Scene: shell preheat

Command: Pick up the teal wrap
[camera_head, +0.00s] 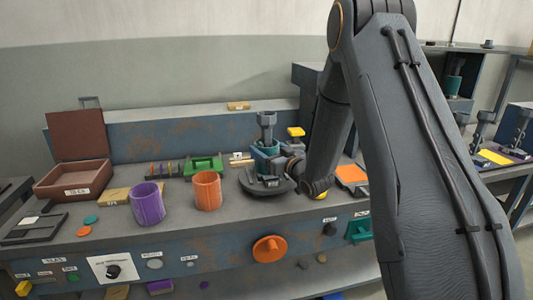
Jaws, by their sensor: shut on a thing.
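The teal wrap (262,157) is in the middle of the bench, around the lower part of a dark upright post with a wider head (266,118). It stands above a dark round plate (252,186). My arm comes down from the upper right, and my gripper (277,164) is at the wrap's right side, shut on it. The fingertips are small here and partly hidden by the wrist. I cannot tell whether the wrap is lifted or still rests on the plate. Another teal piece (453,84) is around a dark post at the back right.
An orange cup (207,190) and a purple cup (148,204) stand left of the plate. An open brown box (75,180) is at the far left. A green holder (204,165) is behind the cups. An orange knob (269,249) sticks out from the bench front.

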